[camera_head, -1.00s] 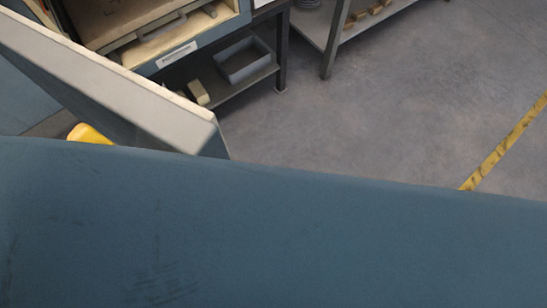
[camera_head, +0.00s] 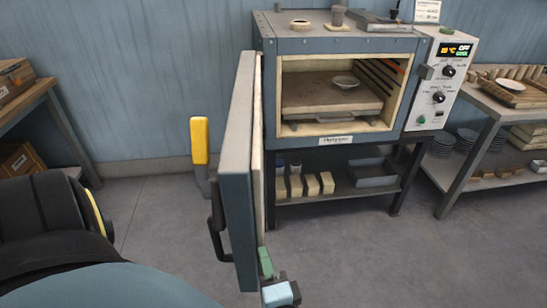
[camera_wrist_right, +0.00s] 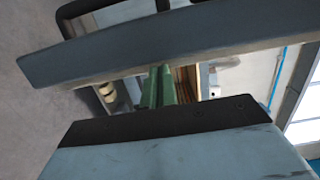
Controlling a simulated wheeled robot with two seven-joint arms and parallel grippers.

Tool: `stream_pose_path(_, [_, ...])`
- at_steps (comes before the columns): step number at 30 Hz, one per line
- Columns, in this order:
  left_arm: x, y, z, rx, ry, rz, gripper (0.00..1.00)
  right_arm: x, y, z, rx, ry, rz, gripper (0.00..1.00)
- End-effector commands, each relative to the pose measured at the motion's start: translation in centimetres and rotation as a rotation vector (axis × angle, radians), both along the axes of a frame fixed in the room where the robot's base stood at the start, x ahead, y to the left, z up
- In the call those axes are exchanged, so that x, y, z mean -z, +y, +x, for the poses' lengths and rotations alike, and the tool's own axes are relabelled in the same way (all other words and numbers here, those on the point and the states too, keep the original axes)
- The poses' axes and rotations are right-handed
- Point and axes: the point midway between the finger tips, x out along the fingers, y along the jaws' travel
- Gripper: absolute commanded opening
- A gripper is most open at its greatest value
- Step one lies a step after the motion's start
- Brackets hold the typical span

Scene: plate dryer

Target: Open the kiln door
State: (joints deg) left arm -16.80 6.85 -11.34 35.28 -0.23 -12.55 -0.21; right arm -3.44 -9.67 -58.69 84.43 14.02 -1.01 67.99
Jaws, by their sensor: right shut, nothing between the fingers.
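The kiln (camera_head: 350,46) stands against the back wall with its chamber exposed. Its door (camera_head: 238,165) stands wide open, swung toward me at the chamber's left edge and seen nearly edge-on. A yellow-gripped lever (camera_head: 200,142) and a black handle (camera_head: 214,232) are on the door's left, outer side. My right gripper (camera_head: 264,258) is shut and empty, its green fingers beside the lower inner side of the door. The right wrist view shows the fingers (camera_wrist_right: 159,84) together near the door's edge (camera_wrist_right: 170,48); contact cannot be told. My left gripper is out of view.
The control panel (camera_head: 440,75) is right of the chamber. Shelving with dishes (camera_head: 466,145) stands right, a bench (camera_head: 35,105) left. The floor front right is clear.

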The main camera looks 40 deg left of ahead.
Motion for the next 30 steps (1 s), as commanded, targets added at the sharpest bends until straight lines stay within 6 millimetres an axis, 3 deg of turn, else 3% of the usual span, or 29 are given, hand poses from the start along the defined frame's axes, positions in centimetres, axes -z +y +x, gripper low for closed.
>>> stream_pose_path(20, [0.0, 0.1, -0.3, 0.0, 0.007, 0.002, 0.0, 0.0, 0.4, 0.4, 0.007, -0.001, -0.001, 0.0])
stream_pose_path(28, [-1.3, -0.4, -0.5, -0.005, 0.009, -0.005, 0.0, -0.2, -3.0, 2.7, 0.019, -0.002, -0.004, 0.0])
stream_pose_path(30, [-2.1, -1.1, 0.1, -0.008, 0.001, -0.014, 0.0, -0.3, -3.6, 1.7, 0.02, 0.004, -0.002, 0.0])
